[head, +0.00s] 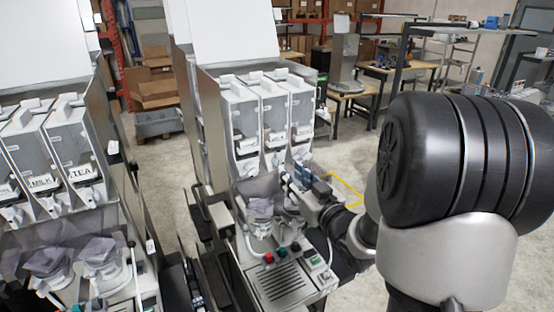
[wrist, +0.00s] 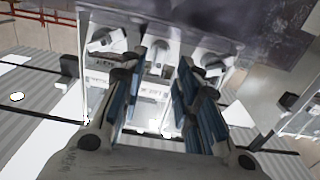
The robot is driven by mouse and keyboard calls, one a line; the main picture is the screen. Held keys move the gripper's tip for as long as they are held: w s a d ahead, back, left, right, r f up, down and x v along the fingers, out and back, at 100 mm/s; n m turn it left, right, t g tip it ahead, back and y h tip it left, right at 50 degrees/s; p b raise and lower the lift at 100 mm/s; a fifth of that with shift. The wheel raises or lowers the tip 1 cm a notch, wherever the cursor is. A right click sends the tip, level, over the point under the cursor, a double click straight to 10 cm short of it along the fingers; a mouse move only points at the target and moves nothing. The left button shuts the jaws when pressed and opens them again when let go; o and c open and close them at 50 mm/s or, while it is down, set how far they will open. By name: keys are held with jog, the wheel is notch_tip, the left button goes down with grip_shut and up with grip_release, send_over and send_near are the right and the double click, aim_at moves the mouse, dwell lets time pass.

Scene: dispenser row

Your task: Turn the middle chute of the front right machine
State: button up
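The front right machine (head: 262,115) has three pale canisters side by side, each with a small chute at its lower end. In the wrist view the middle chute (wrist: 158,62) appears between the two blue-padded fingers of my gripper (wrist: 168,72). The fingers are apart, one on each side of it, and I cannot tell whether either touches it. In the head view my gripper (head: 295,180) is just below the canisters, in front of their right side, and it hides part of the chute area. The neighbouring chutes show beyond the fingers, left (wrist: 106,42) and right (wrist: 212,62).
Below the canisters are grey mixing bowls (head: 260,208), red and dark knobs (head: 270,257) and a drip grate (head: 280,282). Another machine (head: 55,160) stands at the left. Shelves and a workbench (head: 425,67) are behind, with open floor between.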

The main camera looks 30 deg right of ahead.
aim_at(279, 160)
jog(key=w, duration=0.6)
jog(key=shift+w+a, duration=0.1)
jog(key=shift+w, duration=0.15)
grip_shut()
